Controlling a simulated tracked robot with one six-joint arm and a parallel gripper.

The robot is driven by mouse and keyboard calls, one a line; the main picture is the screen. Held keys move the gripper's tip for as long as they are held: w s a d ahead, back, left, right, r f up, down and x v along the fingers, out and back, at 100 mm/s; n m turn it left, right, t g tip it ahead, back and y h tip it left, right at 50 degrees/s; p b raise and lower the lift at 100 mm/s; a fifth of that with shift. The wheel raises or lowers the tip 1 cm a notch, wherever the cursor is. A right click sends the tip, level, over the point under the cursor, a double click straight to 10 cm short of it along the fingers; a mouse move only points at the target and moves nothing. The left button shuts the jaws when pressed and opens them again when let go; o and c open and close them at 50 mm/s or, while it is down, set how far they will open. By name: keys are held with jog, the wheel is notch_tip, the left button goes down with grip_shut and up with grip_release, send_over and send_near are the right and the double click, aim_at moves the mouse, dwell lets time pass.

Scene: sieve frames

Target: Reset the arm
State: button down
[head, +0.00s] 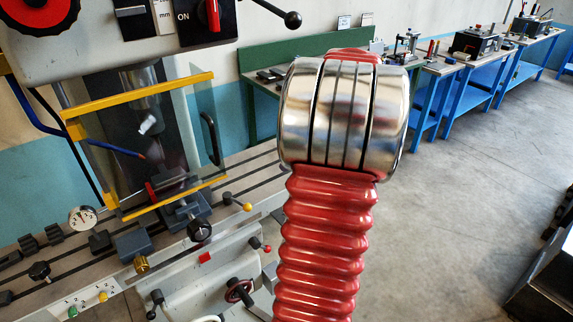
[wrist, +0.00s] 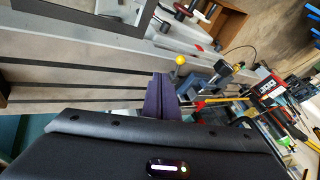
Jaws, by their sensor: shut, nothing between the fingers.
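My gripper (wrist: 161,88) shows in the wrist view as dark purple fingers beyond its black housing. The fingers are together and hold nothing. Behind them is the slotted metal bed of a machine; I cannot tell the distance to it. In the head view my arm rises in the middle, with red ribbed bellows and a shiny metal joint at the top. The gripper itself does not show in the head view.
A machine with a yellow-framed guard (head: 145,98) and control panel stands at the left. Its slotted bed (head: 60,262) carries clamps, knobs and a dial gauge (head: 82,218). Blue-legged workbenches (head: 470,95) line the back right. The grey floor (head: 450,210) right of my arm is mostly clear.

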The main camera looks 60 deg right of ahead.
dwell(0.6)
jog(key=s+a+f+m+g+h, duration=0.1)
jog(key=a+f+m+g+h, duration=0.1)
jog(key=a+f+m, duration=0.4)
jog(key=w+a+r+n+t+h, duration=0.1)
jog(key=a+r+n, duration=0.2)
jog(key=a, duration=1.5)
jog(key=a+r+n+t+h, duration=0.1)
jog(key=a+r+n, duration=0.3)
jog(key=a, duration=1.4)
jog(key=shift+w, duration=0.35)
